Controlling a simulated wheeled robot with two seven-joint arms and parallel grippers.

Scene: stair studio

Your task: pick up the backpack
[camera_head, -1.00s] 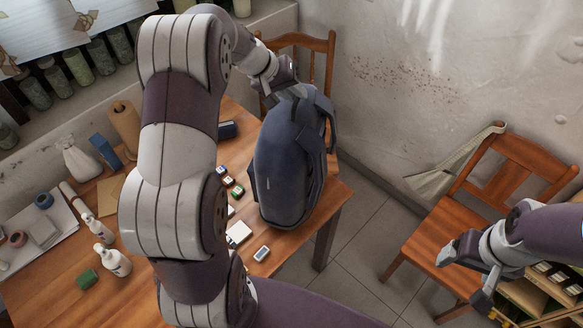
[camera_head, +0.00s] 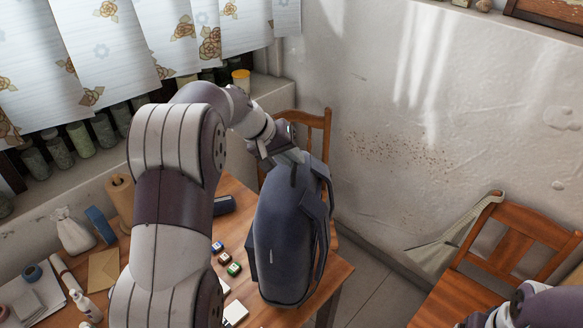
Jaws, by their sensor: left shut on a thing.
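The dark blue-grey backpack (camera_head: 283,243) stands upright over the right part of the wooden table (camera_head: 252,182). Its top sits at my left gripper (camera_head: 287,158), which comes in from the upper left. The left gripper is shut on the top of the backpack; the fingertips are partly hidden there. I cannot tell whether the bag's bottom touches the table. My right arm (camera_head: 545,303) shows only at the lower right edge, and its fingers are cut off or too unclear to read.
A wooden chair (camera_head: 310,130) stands behind the bag, another chair (camera_head: 515,240) at right. Jars line the sill.

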